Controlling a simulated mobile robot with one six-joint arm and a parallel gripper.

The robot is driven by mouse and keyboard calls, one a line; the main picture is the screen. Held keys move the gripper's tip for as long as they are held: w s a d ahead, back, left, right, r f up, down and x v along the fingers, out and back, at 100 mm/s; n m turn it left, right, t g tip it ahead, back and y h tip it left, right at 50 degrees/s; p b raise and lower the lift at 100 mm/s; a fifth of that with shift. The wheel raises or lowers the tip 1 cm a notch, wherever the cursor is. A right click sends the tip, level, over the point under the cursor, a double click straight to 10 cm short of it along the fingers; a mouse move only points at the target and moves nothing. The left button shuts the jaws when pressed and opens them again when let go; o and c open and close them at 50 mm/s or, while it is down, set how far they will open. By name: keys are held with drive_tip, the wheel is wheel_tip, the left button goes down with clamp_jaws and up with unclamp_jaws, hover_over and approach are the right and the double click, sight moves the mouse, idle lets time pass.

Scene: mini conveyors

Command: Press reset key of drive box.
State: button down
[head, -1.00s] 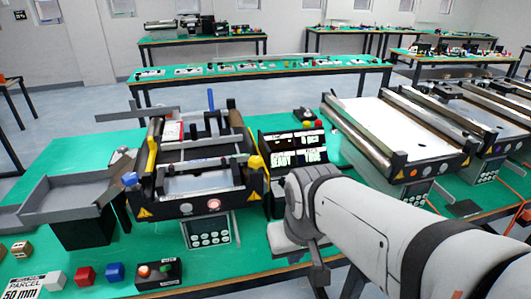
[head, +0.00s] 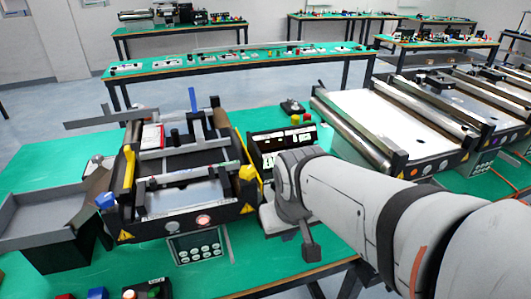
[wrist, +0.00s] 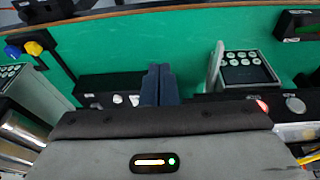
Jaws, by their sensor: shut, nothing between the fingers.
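The drive box (head: 195,248), a small dark panel with rows of pale round keys, is at the front of the left conveyor (head: 160,230). In the wrist view the drive box (wrist: 245,68) is right of centre, with an upright pale plate beside it. I cannot read its key labels, so I cannot tell which is reset. My gripper (wrist: 158,72) is shut and empty, its dark fingertips together. In the wrist view it is left of the drive box, apart from it. In the head view my arm hides or obscures the fingers.
A lit button (head: 203,220) is on the conveyor front. A display box (head: 283,145) stands right of it. A second conveyor (head: 400,125) is at right. Green table is bare between drive box and arm.

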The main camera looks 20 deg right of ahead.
drive_tip(key=w+d+r+n+t+h+p, duration=0.15)
drive_tip(key=w+d+p, duration=0.25)
drive_tip(key=w+d, duration=0.4)
drive_tip(key=w+d+r+n+t+h+p, duration=0.1)
drive_tip(key=w+d+r+n+t+p, duration=0.15)
drive_tip(key=w+d, duration=0.55)
drive_tip(key=w+f+n+t+y+p, duration=0.2)
drive_tip(key=w+f+n+y+p, duration=0.3)
drive_tip(key=w+f+n, duration=0.1)
drive_tip(key=shift+w+f+n+p, duration=0.15)
drive_tip(key=shift+w+n+p, duration=0.25)
drive_tip(key=shift+w+n, duration=0.4)
drive_tip(key=shift+a+f, duration=0.1)
drive_tip(key=shift+f, duration=0.05)
wheel_tip(320, 180, down, 8)
drive_tip(key=b, duration=0.8)
drive_tip(key=shift+r, duration=0.25)
drive_tip(key=shift+f+b, duration=0.35)
drive_tip(key=shift+f, duration=0.15)
drive_tip(key=shift+f, duration=0.1)
drive_tip(key=shift+f, duration=0.3)
